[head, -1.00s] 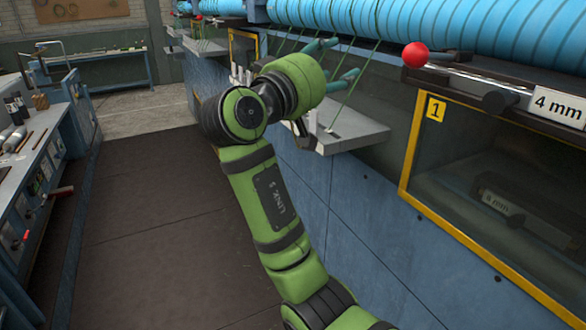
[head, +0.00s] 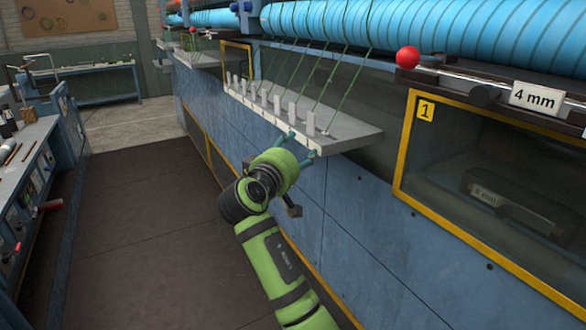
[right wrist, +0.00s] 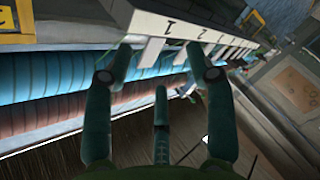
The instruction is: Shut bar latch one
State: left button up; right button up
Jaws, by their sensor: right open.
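A grey ledge (head: 345,134) along the machine carries a row of upright pale tabs, which look like the bar latches. The nearest tab (head: 310,123) stands close to the ledge's near end. In the right wrist view, the ledge edge (right wrist: 190,12) bears numerals, and a pale tab (right wrist: 152,52) shows beside the numeral 1. My right gripper (head: 300,145) is open and empty, its teal fingertips at the ledge's front edge just below the nearest tab. In the right wrist view, that tab appears between the spread fingers; contact cannot be told. My left gripper is out of view.
A red ball knob (head: 408,57) and a 4 mm plate (head: 537,96) sit above a yellow-framed window (head: 400,160) marked 1. Green strands slope from the blue roll (head: 420,25) to the ledge. A workbench (head: 30,150) stands left; the floor between is clear.

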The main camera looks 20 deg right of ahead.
jog(key=f, duration=0.3)
jog(key=shift+w+a+f+n+y, duration=0.15)
jog(key=shift+a+n+y, duration=0.1)
jog(key=shift+n+y, duration=0.15)
